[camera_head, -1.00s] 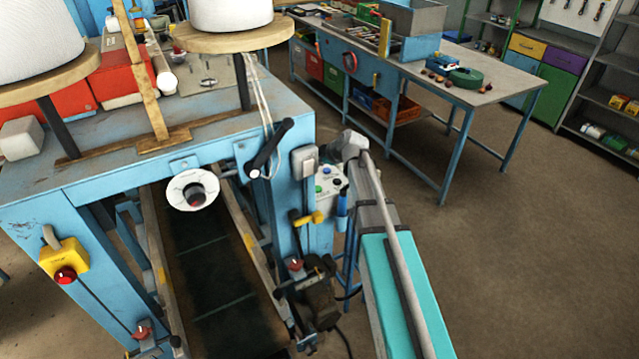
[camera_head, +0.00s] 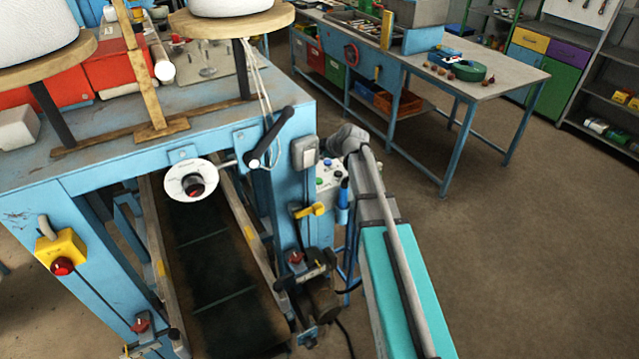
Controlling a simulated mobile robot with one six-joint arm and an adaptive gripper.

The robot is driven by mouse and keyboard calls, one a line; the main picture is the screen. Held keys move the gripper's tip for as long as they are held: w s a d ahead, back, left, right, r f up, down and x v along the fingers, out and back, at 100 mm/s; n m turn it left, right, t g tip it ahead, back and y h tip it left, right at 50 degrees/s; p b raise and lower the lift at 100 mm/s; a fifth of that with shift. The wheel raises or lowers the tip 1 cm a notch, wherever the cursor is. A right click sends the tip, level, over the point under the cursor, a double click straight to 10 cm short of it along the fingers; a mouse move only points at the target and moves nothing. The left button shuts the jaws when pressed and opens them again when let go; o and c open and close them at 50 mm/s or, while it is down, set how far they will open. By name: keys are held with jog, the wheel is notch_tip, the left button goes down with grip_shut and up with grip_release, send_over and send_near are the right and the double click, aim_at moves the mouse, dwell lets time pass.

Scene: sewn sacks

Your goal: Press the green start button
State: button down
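The green start button (camera_head: 319,181) is a small green dot on a pale control box (camera_head: 329,186) fixed at the right side of the blue machine frame. A blue button and a dark button show near it on the same box. A grey and teal arm, which appears to be mine, runs from the bottom right up to a grey rounded joint just right of the box, partly covering its right side. I cannot make out my gripper or its fingers in this view.
A grey switch box (camera_head: 304,152), a black-handled lever (camera_head: 270,137) and a yellow-handled valve (camera_head: 306,210) sit close left of the control box. A yellow box with a red button (camera_head: 62,266) is on the left leg. Open floor lies right, before a blue workbench (camera_head: 520,75).

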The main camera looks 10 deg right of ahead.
aim_at(320, 180)
jog(key=shift+f+b, duration=3.3)
jog(key=shift+f, duration=0.3)
jog(key=c, duration=1.2)
grip_release()
jog(key=shift+c, duration=0.2)
grip_shut()
jog(key=shift+f, duration=0.1)
jog(key=shift+f+b, duration=0.35)
jog(key=shift+b, duration=0.1)
